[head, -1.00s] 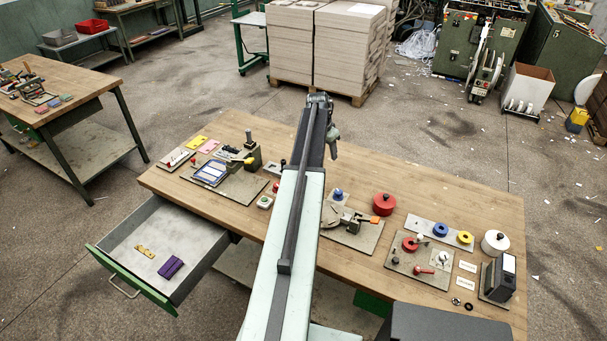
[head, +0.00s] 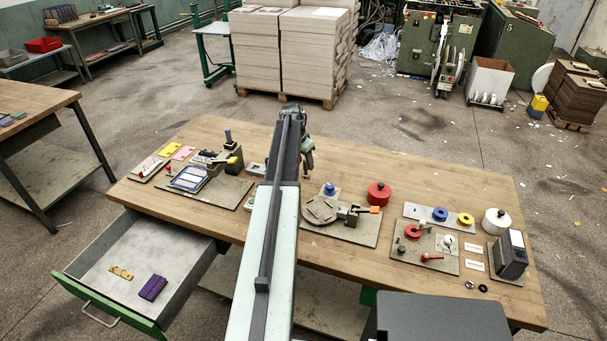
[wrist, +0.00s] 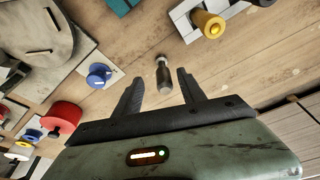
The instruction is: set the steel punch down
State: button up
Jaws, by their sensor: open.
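The steel punch (wrist: 163,76) shows in the wrist view as a short cylinder with a dark body and a brighter metal end. It is between the two fingers of my gripper (wrist: 160,82), with a gap on each side. My gripper is open. The punch appears to be at the wooden bench top; whether it stands or lies is hard to tell. In the head view my arm hides the punch, and my gripper (head: 307,163) shows only partly, over the back middle of the bench (head: 350,160).
A blue knob (wrist: 98,75) and a red round pot (wrist: 63,115) are left of the fingers; a yellow knob (wrist: 208,24) is beyond them. An open drawer (head: 110,295) juts from the bench's left front. Bare wood shows along the back.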

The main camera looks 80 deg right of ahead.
aim_at(306, 170)
jog(key=b+x, duration=0.1)
jog(key=x, duration=0.1)
jog(key=b+x, duration=0.4)
jog(key=shift+w+d+f, duration=0.15)
jog(key=shift+w+f, duration=0.05)
jog(key=shift+f, duration=0.15)
jog(key=shift+r, duration=0.2)
grip_shut()
